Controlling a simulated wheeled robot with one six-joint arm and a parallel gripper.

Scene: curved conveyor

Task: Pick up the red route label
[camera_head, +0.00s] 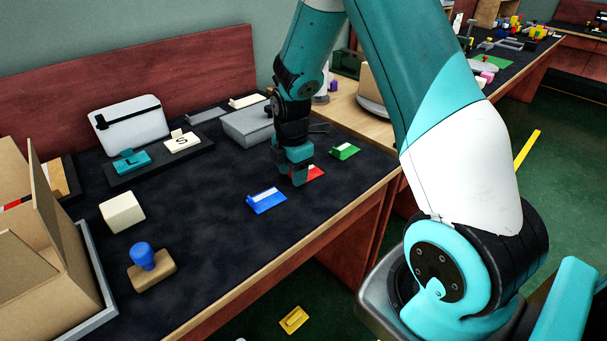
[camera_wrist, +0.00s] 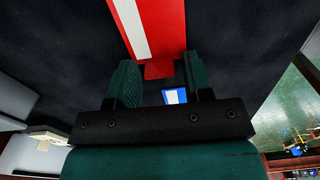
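The red route label (camera_head: 315,172), a flat red card with a white stripe, lies on the dark table mat, partly hidden behind my gripper (camera_head: 297,174). In the wrist view the red label (camera_wrist: 172,28) runs down from the top edge, and its small red tab (camera_wrist: 158,71) shows near the gap between the fingertips. My gripper (camera_wrist: 159,64) is open, its two green fingers apart on either side of the tab's line. I cannot tell whether the fingers touch the label.
A blue label (camera_head: 266,199) lies left of the red one, and a green label (camera_head: 344,151) lies to its right. A grey box (camera_head: 247,126) stands behind. A stamp (camera_head: 150,268), a pale block (camera_head: 122,212) and a cardboard box (camera_head: 62,262) are at left. A yellow label (camera_head: 293,320) lies on the floor.

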